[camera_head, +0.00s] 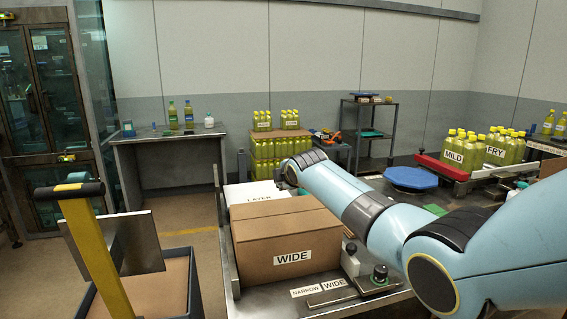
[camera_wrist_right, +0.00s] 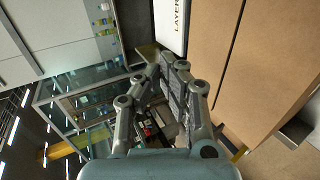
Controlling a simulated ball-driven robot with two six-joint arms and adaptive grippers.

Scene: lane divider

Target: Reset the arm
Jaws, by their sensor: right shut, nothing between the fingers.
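My right arm (camera_head: 370,215) reaches in from the right in the head view, across the back of the brown carton marked WIDE (camera_head: 285,245). Its far end is near the carton's back edge, where the fingers are hidden. In the right wrist view my right gripper (camera_wrist_right: 172,72) is shut, its fingers together with nothing between them. The carton (camera_wrist_right: 265,65) fills the right side of that view, beside the fingers, and a gap to it cannot be judged exactly. My left gripper is not in view.
A white LAYER box (camera_head: 258,191) stands behind the carton. A knob (camera_head: 379,275) sits on the metal table beside it. A yellow-handled cart (camera_head: 95,255) is at the left.

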